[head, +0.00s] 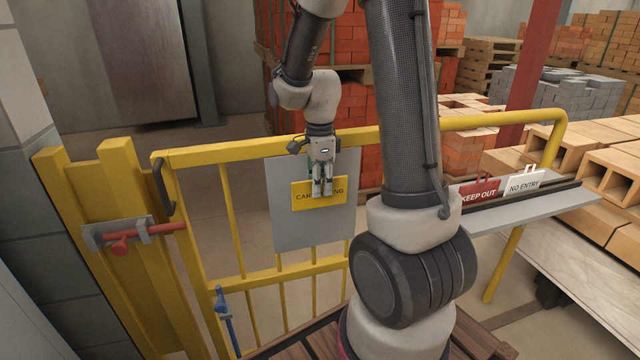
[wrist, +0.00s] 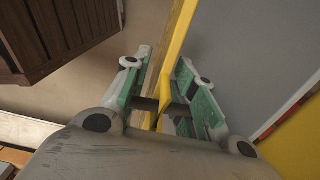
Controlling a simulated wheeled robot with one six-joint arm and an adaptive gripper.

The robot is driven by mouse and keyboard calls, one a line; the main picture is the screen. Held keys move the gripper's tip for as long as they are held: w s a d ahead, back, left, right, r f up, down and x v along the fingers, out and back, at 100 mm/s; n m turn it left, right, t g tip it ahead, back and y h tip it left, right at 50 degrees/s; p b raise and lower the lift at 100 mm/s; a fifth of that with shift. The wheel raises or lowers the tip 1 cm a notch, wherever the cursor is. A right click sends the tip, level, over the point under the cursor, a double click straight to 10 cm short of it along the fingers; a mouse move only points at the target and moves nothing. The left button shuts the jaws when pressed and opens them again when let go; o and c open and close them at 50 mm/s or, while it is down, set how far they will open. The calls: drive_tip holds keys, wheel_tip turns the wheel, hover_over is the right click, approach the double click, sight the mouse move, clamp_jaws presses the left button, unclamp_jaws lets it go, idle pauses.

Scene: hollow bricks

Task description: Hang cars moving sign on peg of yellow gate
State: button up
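The yellow cars moving sign (head: 303,203) is upright in front of the grey plate (head: 290,238) on the yellow gate (head: 214,154). My gripper (head: 322,188) points down over the middle of the sign and covers part of its lettering. In the wrist view the green-padded fingers (wrist: 165,80) stand on either side of the sign (wrist: 178,45), seen nearly edge-on, and look shut on it. The grey plate (wrist: 235,45) is to its right. The peg is hidden, and I cannot tell whether the sign touches it.
A red keep out sign (head: 478,193) and a white no entry sign (head: 524,183) stand on a grey shelf (head: 520,208) at the right. A red bolt (head: 122,245) and blue handle (head: 222,303) are at the gate's left. Brick stacks (head: 470,140) stand behind.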

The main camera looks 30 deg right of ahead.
drive_tip(key=shift+r, duration=0.1)
drive_tip(key=shift+w+r, duration=0.1)
drive_tip(key=shift+r, duration=0.3)
wheel_tip(320, 180, up, 11)
drive_tip(key=shift+r, duration=0.1)
drive_tip(key=shift+n, duration=1.1)
drive_tip(key=n, duration=0.2)
drive_tip(key=s+f+n, duration=0.1)
drive_tip(key=s+n, duration=0.1)
drive_tip(key=n, duration=0.1)
drive_tip(key=shift+s+a+f+n, duration=0.1)
drive_tip(key=shift+s+f+n, duration=0.1)
drive_tip(key=shift+f+n, duration=0.1)
drive_tip(key=s+a+r+n+t, duration=0.1)
drive_tip(key=s+r+n+t, duration=0.1)
drive_tip(key=s+n, duration=0.4)
drive_tip(key=s+a+r+n+t, duration=0.2)
drive_tip(key=s+r+n, duration=0.2)
drive_tip(key=s+n, duration=0.3)
drive_tip(key=s, duration=0.3)
drive_tip(key=shift+a, duration=0.15)
